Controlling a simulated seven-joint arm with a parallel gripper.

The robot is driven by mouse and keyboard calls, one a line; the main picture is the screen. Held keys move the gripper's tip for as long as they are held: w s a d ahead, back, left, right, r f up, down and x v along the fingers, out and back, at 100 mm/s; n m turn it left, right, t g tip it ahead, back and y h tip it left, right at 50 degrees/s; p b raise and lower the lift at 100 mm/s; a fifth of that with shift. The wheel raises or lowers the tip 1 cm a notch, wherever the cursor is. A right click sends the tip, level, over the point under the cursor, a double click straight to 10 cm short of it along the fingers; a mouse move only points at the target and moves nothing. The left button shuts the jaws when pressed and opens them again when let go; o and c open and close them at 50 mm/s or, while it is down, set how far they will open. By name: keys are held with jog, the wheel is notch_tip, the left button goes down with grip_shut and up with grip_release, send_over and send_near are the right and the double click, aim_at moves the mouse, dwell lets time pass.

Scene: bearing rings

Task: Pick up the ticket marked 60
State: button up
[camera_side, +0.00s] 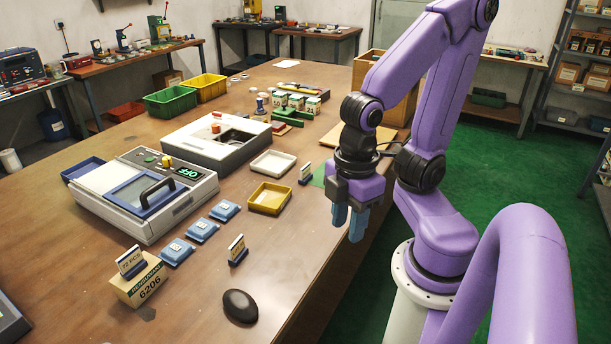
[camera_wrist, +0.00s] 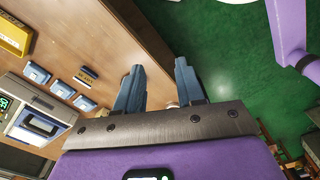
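One ticket (camera_side: 130,261) stands on a bearing box and seems to read 72 PCS. Another ticket (camera_side: 237,248) stands on the table right of the blue pads; its print is too small to read. A third ticket (camera_side: 305,172) stands beyond the yellow tray, also unreadable. I cannot tell which is marked 60. In the wrist view a ticket (camera_wrist: 87,75) lies left of my fingers. My gripper (camera_side: 349,220) is open and empty, fingers pointing down, right of the tickets near the table's edge.
A cardboard box marked 6206 (camera_side: 139,284), blue pads (camera_side: 202,231), a yellow tray (camera_side: 270,199), a white tray (camera_side: 273,163) and a black oval object (camera_side: 240,306) are on the table (camera_side: 190,310). A machine with a handle (camera_side: 145,195) stands left.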

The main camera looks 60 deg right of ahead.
jog(key=w+d+m+t+h, duration=0.1)
jog(key=w+d+m, duration=0.1)
jog(key=w+m, duration=0.65)
jog(key=w+d+m+h, duration=0.1)
jog(key=w+d+m, duration=0.3)
jog(key=w, duration=0.7)
jog(key=m+g+h, duration=0.1)
jog(key=m+h, duration=0.2)
jog(key=m, duration=1.6)
send_over(305, 166)
jog(key=a, duration=0.2)
jog(key=shift+n, duration=0.25)
notch_tip(305, 166, down, 16)
jog(key=shift+a+f, duration=0.1)
jog(key=shift+a, duration=0.05)
jog(key=shift+x, duration=3.2)
grip_shut()
